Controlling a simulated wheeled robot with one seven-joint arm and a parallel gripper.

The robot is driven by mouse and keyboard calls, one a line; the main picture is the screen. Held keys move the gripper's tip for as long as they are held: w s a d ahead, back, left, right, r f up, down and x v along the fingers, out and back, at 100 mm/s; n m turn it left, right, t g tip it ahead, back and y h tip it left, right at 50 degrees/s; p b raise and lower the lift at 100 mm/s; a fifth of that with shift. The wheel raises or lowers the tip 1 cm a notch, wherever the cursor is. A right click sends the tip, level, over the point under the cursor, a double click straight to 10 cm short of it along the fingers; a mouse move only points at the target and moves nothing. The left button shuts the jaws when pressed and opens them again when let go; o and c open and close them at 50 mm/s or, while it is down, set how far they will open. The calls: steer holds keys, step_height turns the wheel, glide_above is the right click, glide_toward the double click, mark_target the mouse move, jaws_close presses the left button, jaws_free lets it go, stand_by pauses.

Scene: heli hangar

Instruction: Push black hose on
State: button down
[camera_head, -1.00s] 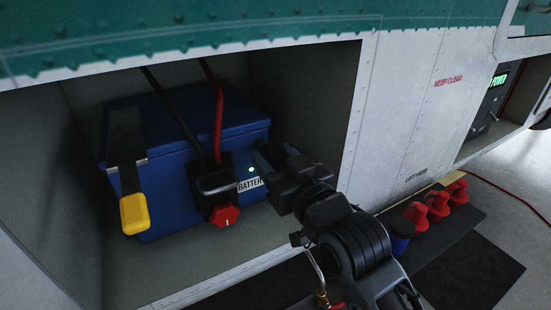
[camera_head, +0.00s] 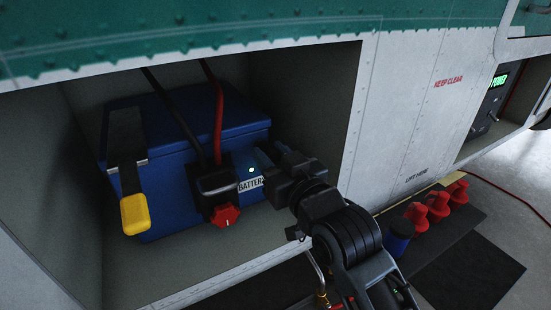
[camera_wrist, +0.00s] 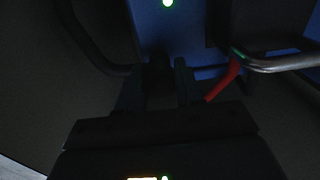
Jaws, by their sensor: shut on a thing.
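My gripper (camera_head: 266,158) is at the right part of the blue battery's front face, beside the BATTERY label and a small green light. In the wrist view its two dark fingers (camera_wrist: 165,82) are shut on a dark end of the black hose (camera_wrist: 88,45). The hose curves in from the upper left and meets the fingers there. The picture is dark, so the hose's tip and what it touches cannot be told. The blue battery (camera_head: 180,165) stands in an open bay; its face also shows in the wrist view (camera_wrist: 185,38).
Left of my gripper is a black connector (camera_head: 198,178) with a metal handle (camera_wrist: 285,62) and red knob (camera_head: 225,216). A black strap with yellow grip (camera_head: 134,213) crosses the battery. The bay's right wall is close. Red cone-like pieces (camera_head: 438,205) stand outside, right.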

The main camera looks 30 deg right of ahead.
mark_target(274, 159)
steer(key=shift+w, duration=0.65)
steer(key=c, duration=0.8)
jaws_free()
steer(key=shift+w, duration=0.1)
steer(key=shift+s+b, duration=0.35)
steer(key=shift+s, duration=3.6)
